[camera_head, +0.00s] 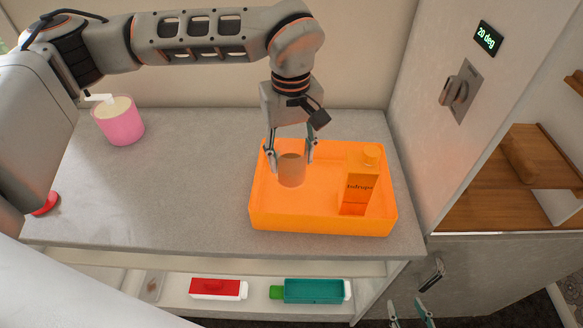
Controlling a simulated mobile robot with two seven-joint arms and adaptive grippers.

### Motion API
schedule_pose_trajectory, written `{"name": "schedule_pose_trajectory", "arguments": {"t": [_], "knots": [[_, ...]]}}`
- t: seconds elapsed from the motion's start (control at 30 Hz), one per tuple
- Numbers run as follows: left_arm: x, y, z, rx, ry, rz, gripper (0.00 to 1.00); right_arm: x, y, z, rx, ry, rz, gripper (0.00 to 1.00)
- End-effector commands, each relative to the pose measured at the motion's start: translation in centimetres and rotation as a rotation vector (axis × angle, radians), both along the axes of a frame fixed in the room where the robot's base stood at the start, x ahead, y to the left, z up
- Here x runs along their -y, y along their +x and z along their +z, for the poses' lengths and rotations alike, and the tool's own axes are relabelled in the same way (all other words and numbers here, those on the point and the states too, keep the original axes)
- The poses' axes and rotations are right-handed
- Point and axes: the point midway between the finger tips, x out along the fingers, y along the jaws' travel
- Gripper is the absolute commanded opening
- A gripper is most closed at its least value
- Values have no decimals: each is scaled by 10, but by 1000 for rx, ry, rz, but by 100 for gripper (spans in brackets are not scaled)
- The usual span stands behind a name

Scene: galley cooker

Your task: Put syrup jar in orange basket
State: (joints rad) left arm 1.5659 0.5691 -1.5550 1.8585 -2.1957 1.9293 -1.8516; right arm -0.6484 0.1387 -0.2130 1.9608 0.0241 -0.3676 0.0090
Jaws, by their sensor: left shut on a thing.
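The syrup jar (292,171) is a small brownish-orange cylinder. My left gripper (291,163) comes down from above and is shut on the jar, one finger on each side. The jar is upright inside the outline of the orange basket (318,220), in its left part. I cannot tell whether its bottom touches the basket floor. The basket is an open rectangular tray on the grey counter. My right gripper (410,310) shows only at the bottom edge, with its two fingertips apart, low in front of the cabinet and away from the basket.
An orange carton (358,185) with a round cap stands in the basket's right part. A pink cup (119,122) with pale contents is at the back left of the counter (180,190). A red-and-white box (217,288) and a teal bottle (312,290) lie on the shelf below.

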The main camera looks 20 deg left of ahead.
Motion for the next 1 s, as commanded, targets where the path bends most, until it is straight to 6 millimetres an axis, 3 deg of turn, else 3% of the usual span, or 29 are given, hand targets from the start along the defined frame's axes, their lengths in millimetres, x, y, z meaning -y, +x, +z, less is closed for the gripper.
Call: {"name": "schedule_pose_trajectory", "arguments": {"t": [0.17, 0.43, 0.83, 0.87, 0.9, 1.0], "knots": [[1, 0, -10, 1, -2, 0, 15, 0, 0, 1, 0, 0, 0, 40], [1, -1, -42, -2, -1, -1, 15, 0, 0, 4, 0, 0, 0, 40], [1, 0, -48, 2, -1, -1, 15, 0, 0, 2, 1, 0, -1, 40], [0, 0, -49, 1, -1, -1, 48, 0, 0, 2, 1, 0, -1, 40], [0, 0, -48, 1, -1, -1, 59, 0, 0, 2, 1, 0, -1, 40], [0, 0, -48, 1, -1, -1, 62, 0, 0, 2, 1, 0, -1, 40]]}}
